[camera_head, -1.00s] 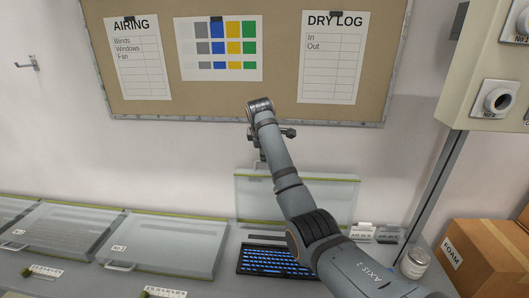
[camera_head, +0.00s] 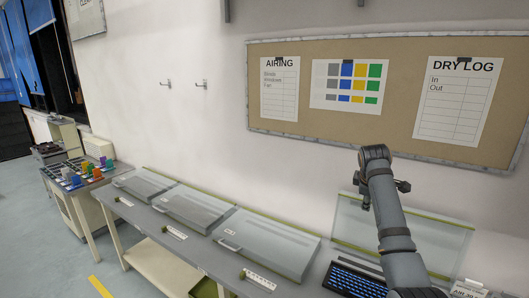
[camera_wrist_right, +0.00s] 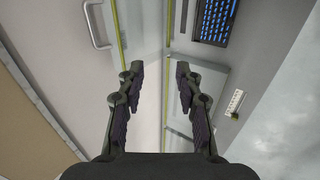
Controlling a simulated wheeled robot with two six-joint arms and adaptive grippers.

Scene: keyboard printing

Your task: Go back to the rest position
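My right arm rises at the right of the head view, and its gripper hangs mostly hidden behind the wrist, in front of the wall. In the wrist view my right gripper (camera_wrist_right: 160,67) is open, with nothing between its fingers. It is above the bench and apart from it. A dark keyboard with blue keys (camera_head: 355,281) lies on the bench below the arm; it also shows at the top of the wrist view (camera_wrist_right: 214,20). A clear raised panel with a green edge (camera_head: 350,225) stands behind the keyboard. My left gripper is not in view.
Clear-lidded cases (camera_head: 265,244) line the bench to the left. A cork board (camera_head: 400,112) with charts is on the wall behind the arm. A side table with coloured pots (camera_head: 75,180) stands far left. Open floor (camera_head: 50,240) lies in front.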

